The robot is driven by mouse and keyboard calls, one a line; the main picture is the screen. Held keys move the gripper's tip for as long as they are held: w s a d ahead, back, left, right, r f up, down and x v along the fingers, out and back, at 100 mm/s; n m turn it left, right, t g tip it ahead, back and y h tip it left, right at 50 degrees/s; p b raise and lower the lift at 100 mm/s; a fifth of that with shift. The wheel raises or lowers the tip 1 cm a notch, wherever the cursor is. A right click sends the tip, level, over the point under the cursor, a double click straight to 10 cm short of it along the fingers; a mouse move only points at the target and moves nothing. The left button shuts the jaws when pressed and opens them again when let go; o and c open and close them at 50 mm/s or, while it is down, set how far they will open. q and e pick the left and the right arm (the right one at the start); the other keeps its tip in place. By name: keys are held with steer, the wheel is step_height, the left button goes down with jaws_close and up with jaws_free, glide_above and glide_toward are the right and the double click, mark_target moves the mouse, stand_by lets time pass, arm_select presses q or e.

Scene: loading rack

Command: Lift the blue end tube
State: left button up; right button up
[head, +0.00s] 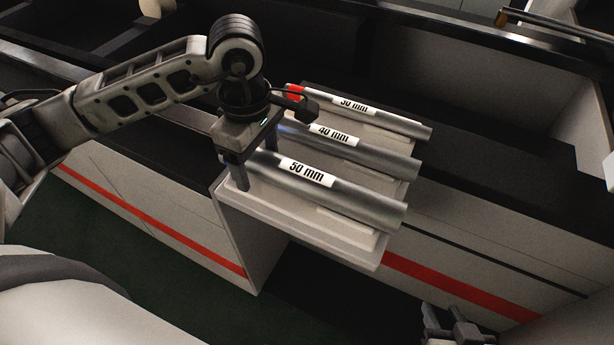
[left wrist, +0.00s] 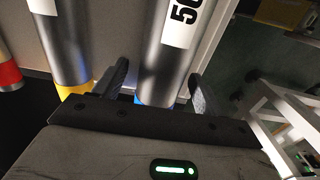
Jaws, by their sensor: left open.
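The blue end tube, labelled 50 mm (head: 365,200), lies on the near side of a pale rack (head: 310,232). Its blue end (left wrist: 150,101) shows in the left wrist view; my gripper hides it in the head view. My left gripper (head: 256,165) is open at the tube's left end, with one finger on each side of the tube. In the left wrist view the tube (left wrist: 165,65) lies between the two fingers (left wrist: 160,87). I cannot tell whether they touch it. My right gripper (head: 450,325) is partly visible at the bottom edge, away from the rack.
The 40 mm tube with a yellow end (left wrist: 75,88) lies beside the blue end tube, close to one finger. The 30 mm tube with a red end (head: 296,93) lies farther back. Dark bins and a panel with a red stripe (head: 455,288) surround the rack.

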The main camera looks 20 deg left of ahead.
arm_select(q)
steer(key=c, duration=1.2)
steer(key=shift+r, duration=0.1)
